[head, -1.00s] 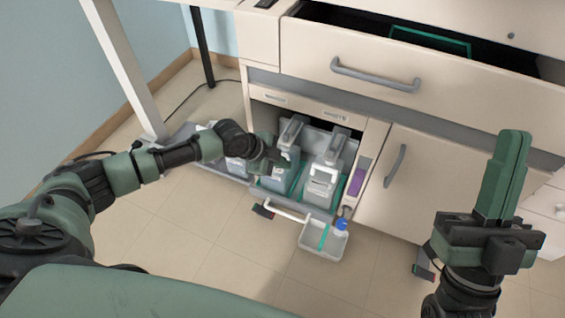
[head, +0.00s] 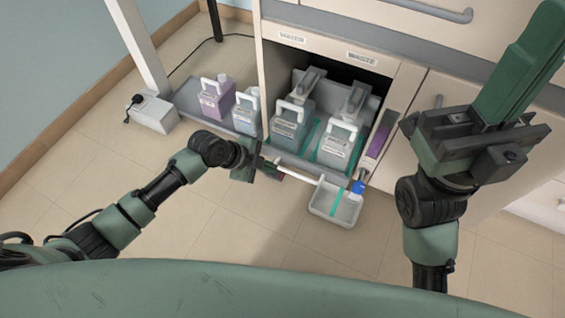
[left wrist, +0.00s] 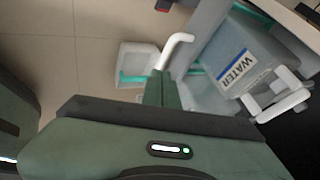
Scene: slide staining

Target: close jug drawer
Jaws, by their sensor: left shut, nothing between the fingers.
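The jug drawer (head: 282,158) stands pulled out of the low cabinet, with a white bar handle (head: 293,170) on its front. It holds a grey jug (head: 287,131) and a second grey jug (head: 335,146), each with a white handle. My left gripper (head: 258,167) is shut and empty at the left end of the bar handle. In the left wrist view, its fingers (left wrist: 162,89) are beside the white handle (left wrist: 177,46); I cannot tell whether they touch. A jug labelled WATER (left wrist: 238,68) is to their right. My right gripper (head: 520,60) is raised at the right, fingers together.
A purple jug (head: 215,98) and a pale jug (head: 246,108) stand on a low grey shelf at left. The tiled floor in front is clear.

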